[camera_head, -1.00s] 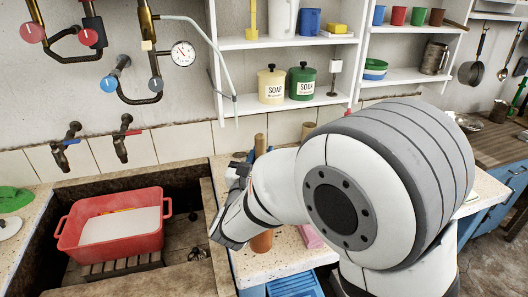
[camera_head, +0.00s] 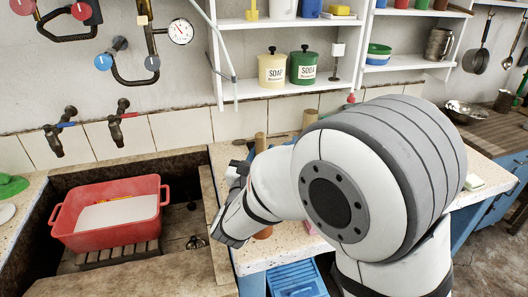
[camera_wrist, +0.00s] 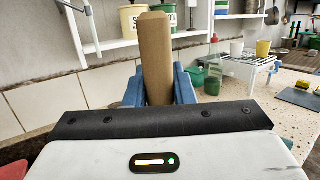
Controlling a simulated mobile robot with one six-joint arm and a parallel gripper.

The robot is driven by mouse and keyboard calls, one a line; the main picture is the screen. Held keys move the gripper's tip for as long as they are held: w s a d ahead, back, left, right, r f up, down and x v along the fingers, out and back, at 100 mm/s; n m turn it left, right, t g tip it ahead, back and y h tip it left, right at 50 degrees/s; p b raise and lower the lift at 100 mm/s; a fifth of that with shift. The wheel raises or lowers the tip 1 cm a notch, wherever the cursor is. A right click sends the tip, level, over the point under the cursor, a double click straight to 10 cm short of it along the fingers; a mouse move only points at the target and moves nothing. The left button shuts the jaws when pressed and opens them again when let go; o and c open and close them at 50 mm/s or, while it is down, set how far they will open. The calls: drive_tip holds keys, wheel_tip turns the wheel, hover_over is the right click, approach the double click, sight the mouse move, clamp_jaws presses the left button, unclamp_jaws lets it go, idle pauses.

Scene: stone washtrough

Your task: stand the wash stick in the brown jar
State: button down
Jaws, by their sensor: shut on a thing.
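The wash stick (camera_wrist: 155,45) is a thick pale-brown wooden rod, standing roughly upright in the wrist view. My gripper (camera_wrist: 160,88) is shut on it, with a blue finger on each side. An orange-brown rounded piece (camera_head: 263,233) peeks out below my arm near the counter's edge. It may be the brown jar, but most of it is hidden, and I cannot tell how the stick's lower end stands to it.
A stone trough holding a red tub (camera_head: 108,215) is at the left. Shelves with a cream soap tin (camera_head: 271,70) and a green soda tin (camera_head: 303,67) hang behind. A blue crate (camera_head: 297,280) is below the speckled counter. A metal bowl (camera_head: 466,111) stands at the right.

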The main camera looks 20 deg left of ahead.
drive_tip(key=c, duration=1.1)
unclamp_jaws()
drive_tip(key=shift+c, duration=0.2)
drive_tip(key=s+f+b, duration=0.1)
drive_tip(key=s, duration=0.6)
drive_tip(key=shift+s+f, duration=0.2)
drive_tip(key=shift+s, duration=0.15)
drive_tip(key=shift+a, duration=0.1)
